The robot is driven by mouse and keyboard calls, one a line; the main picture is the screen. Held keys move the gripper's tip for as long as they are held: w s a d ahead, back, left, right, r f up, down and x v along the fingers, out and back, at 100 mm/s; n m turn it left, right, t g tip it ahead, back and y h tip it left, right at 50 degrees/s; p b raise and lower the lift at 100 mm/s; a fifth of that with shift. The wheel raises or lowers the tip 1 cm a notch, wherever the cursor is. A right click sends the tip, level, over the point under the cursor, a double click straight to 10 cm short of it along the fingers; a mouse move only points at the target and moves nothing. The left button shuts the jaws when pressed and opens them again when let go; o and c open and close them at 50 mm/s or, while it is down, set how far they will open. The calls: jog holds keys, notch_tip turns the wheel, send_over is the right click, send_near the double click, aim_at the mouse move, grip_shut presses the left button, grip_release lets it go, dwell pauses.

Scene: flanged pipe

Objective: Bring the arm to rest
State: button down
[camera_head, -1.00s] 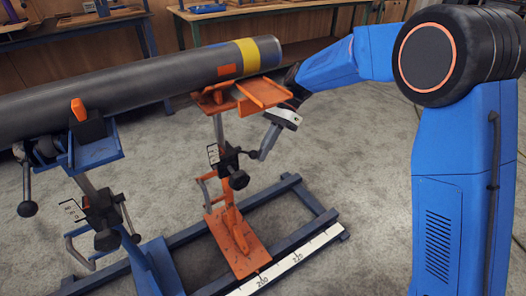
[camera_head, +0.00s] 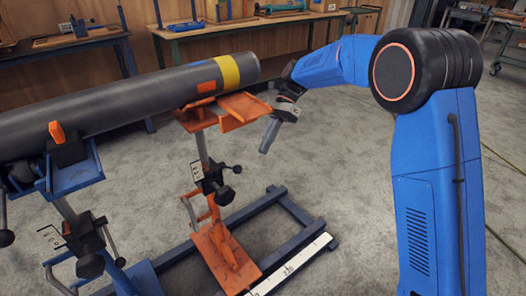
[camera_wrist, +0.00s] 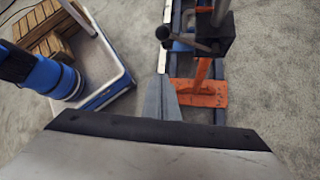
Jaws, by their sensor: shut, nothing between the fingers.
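My gripper (camera_head: 266,146) is shut and empty. It hangs at the end of my blue arm, with its grey fingers pointing down and a little left. It shows just right of and below the orange support head (camera_head: 240,111) in the head view, with floor behind the fingertips. In the wrist view the closed grey fingers (camera_wrist: 162,100) stick out past the gripper body, with the orange foot of the stand (camera_wrist: 205,93) beyond them. The fingers appear clear of the stand.
A grey pipe (camera_head: 130,97) with a yellow band lies across the orange stand and a blue stand (camera_head: 75,175). A dark blue floor frame (camera_head: 290,205) carries a white scale. Workbenches (camera_head: 245,20) line the back. Open floor lies between the frame and my arm.

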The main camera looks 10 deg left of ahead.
dwell(0.3)
jog(key=s+d+r+n+t, duration=0.1)
jog(key=s+d+r+t, duration=0.2)
jog(key=d, duration=0.5)
jog(key=s+d+r+n+t, duration=0.25)
jog(key=s+d, duration=0.25)
jog(key=d, duration=0.4)
jog(key=s+d+r+n+t, duration=0.1)
jog(key=s+d+r, duration=0.3)
jog(key=d, duration=0.4)
jog(key=s+d+f+n+t+h, duration=0.1)
jog(key=s+d+f+n+t, duration=0.1)
jog(key=s+d, duration=0.7)
jog(key=s+d+f+n+t+h, duration=0.2)
jog(key=s+d+f+n+t, duration=0.1)
jog(key=s+d, duration=0.5)
jog(key=shift+s+d+f+t+h, duration=0.35)
jog(key=shift+s+f+t, duration=0.15)
jog(key=shift+t, duration=0.25)
